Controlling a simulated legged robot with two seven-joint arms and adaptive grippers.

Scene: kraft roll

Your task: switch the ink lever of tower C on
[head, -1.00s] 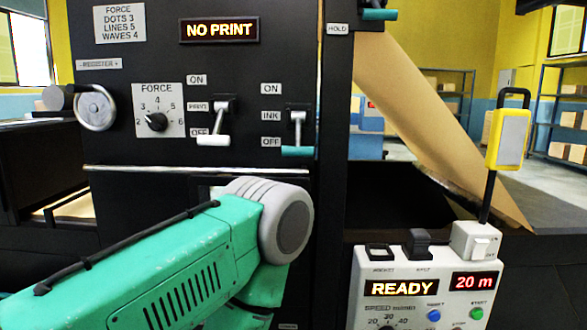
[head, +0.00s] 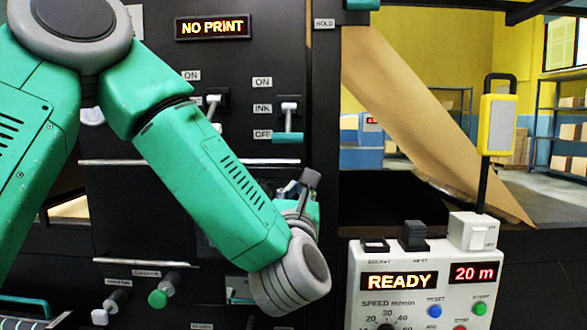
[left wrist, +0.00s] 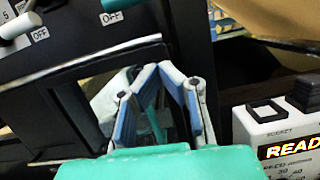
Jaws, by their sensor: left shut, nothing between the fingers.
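The ink lever (head: 288,137) has a teal handle on a pale stem and hangs down beside the OFF label on the black tower panel. Its teal handle also shows at the top of the left wrist view (left wrist: 121,3), next to an OFF label. My left gripper (head: 311,179) is below the lever and apart from it, partly hidden behind my own wrist. In the left wrist view its fingers (left wrist: 158,69) meet at the tips, shut and empty. I see no tower letter on the panel. My right gripper is not in view.
A second lever, with a white handle (left wrist: 20,25), is left of the ink lever; my arm partly covers it in the head view. A NO PRINT display (head: 212,28) is above. A control box (head: 425,290) reading READY stands at lower right, beside a kraft paper web (head: 420,110).

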